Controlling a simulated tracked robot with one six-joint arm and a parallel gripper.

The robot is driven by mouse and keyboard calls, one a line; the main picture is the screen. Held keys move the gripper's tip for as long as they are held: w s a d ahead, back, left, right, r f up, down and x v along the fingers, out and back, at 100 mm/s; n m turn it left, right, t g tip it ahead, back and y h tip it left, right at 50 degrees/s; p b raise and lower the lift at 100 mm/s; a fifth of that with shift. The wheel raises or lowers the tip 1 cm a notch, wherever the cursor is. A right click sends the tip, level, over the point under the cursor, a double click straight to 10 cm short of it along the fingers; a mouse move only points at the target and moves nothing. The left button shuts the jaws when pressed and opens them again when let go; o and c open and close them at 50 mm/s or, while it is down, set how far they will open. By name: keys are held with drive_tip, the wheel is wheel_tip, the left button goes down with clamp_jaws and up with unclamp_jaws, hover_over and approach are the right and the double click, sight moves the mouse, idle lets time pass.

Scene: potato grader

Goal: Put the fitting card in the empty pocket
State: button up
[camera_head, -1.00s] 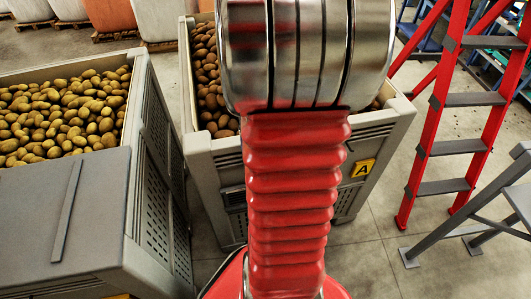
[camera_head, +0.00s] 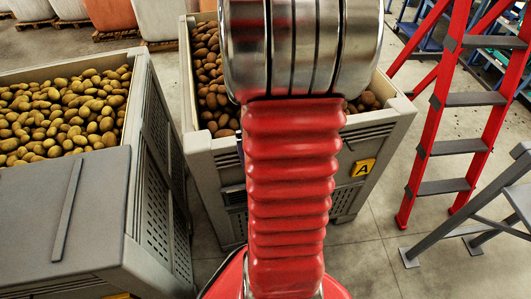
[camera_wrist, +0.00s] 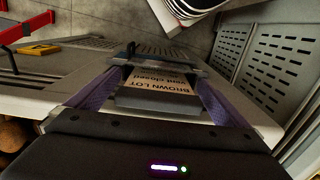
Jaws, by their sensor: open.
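The gripper is open, with a purple-lined finger on each side of the card. Dark bars lie across the card's near and far edges; I cannot tell whether they belong to a pocket. My arm hides the gripper in the head view.
Potatoes (camera_head: 65,115) fill another grey crate (camera_head: 137,100) at left, beside a grey lidded surface (camera_head: 95,220). A red ladder (camera_head: 432,130) and a grey stand (camera_head: 470,215) are at right. Open floor (camera_head: 365,255) lies between the middle crate and the stand.

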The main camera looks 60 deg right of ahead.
drive_tip(key=shift+r, duration=0.15)
wheel_tip(320, 180, up, 12)
idle(0.6)
drive_tip(key=shift+w+a, duration=0.1)
idle(0.5)
drive_tip(key=w+a+r+n+t+h, duration=0.1)
drive_tip(key=w+a+r+n, duration=0.15)
drive_tip(key=a, duration=0.45)
drive_tip(key=w+a+r+n+t, duration=0.1)
drive_tip(key=w+a+r, duration=0.15)
drive_tip(key=a, duration=0.35)
drive_tip(key=s+a+r+n+t+y, duration=0.1)
drive_tip(key=s+a+r+n+t, duration=0.1)
drive_tip(key=a, duration=1.5)
drive_tip(key=n+t, duration=0.1)
drive_tip(key=n, duration=0.1)
drive_tip(key=shift+a+r+n+t, duration=0.15)
drive_tip(key=shift+a+n+t, duration=0.05)
drive_tip(key=shift+n+t, duration=0.15)
